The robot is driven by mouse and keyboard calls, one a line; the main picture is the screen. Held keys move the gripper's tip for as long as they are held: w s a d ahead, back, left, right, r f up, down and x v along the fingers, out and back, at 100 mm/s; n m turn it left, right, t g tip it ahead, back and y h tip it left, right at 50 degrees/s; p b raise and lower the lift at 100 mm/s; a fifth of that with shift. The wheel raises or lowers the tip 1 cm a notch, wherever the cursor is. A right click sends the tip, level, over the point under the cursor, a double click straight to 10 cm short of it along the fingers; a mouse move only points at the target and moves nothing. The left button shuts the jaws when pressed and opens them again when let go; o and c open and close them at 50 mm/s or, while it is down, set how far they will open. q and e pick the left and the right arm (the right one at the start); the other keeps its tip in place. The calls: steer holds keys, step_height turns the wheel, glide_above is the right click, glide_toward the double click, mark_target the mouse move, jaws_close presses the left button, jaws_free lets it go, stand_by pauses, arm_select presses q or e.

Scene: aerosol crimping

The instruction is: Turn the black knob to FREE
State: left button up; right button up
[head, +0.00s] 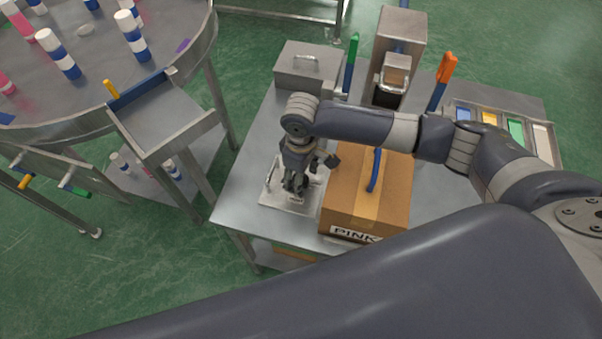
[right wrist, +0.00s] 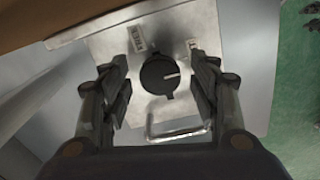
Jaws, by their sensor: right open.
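The black knob (right wrist: 158,75) sits on a light metal plate (right wrist: 240,70) in the right wrist view, with a white pointer line on its right half. Two small labels are on the plate, one at the upper left (right wrist: 136,42) and one at the upper right (right wrist: 191,45); their text is too small to read. My right gripper (right wrist: 164,72) is open, with its fingers on either side of the knob and apart from it. In the head view my right gripper (head: 296,188) is over the plate (head: 280,195) and hides the knob. My left gripper is not in view.
A cardboard box (head: 345,205) labelled PINK stands right beside the plate. A metal handle (right wrist: 175,132) rises from the plate near the knob. A metal case (head: 308,68), green and orange upright handles and a colour tray (head: 515,130) are farther back. A round table (head: 100,75) with bottles stands left.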

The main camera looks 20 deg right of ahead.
steer(key=c, duration=1.1)
steer(key=shift+o, duration=0.2)
steer(key=shift+r+n+p, duration=0.2)
steer(key=shift+n+p, duration=0.95)
steer(key=shift+n, duration=0.15)
steer(key=n+p, duration=0.2)
steer(key=n, duration=0.2)
steer(key=n+p, duration=0.2)
steer(key=n, duration=0.3)
steer(key=shift+w+f+n, duration=0.1)
steer(key=shift+w+n, duration=0.05)
steer(key=shift+n, duration=0.25)
steer(key=n, duration=0.5)
steer(key=shift+n, duration=0.4)
